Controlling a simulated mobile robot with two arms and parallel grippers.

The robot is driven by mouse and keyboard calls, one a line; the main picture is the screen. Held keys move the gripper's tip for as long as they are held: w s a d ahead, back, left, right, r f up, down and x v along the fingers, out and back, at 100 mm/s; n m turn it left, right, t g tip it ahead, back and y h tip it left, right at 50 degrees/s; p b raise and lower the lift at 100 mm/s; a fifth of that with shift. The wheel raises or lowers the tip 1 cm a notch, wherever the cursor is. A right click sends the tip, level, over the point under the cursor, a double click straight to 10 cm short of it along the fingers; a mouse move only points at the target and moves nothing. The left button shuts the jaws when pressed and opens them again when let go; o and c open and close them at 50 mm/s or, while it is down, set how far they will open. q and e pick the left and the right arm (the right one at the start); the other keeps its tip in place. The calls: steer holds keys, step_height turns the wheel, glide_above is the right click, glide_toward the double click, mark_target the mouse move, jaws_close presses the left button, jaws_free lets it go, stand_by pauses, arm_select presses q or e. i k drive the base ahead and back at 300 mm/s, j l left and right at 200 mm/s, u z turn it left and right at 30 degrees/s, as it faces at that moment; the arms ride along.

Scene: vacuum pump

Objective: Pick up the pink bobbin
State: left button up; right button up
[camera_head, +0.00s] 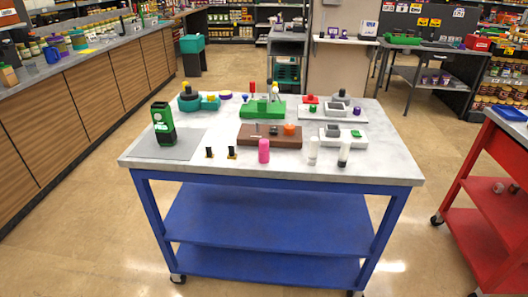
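The pink bobbin (264,151) is a small pink cylinder standing upright near the front edge of the white tabletop (190,174), around the middle. It stands just in front of a brown block (249,141) that carries small parts, among them an orange one. I cannot tell whether the bobbin touches the block. Neither of my grippers shows in the head view.
Two small black pieces (209,152) stand left of the bobbin, and white cylinders (313,151) stand right of it. A green block (262,112) sits behind. A red cart (497,185) is at right.

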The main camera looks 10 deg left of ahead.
mark_target(263, 151)
steer(key=z, duration=0.5)
steer(key=j+z, duration=0.65)
steer(key=j, duration=0.15)
steer(key=j+z, duration=0.35)
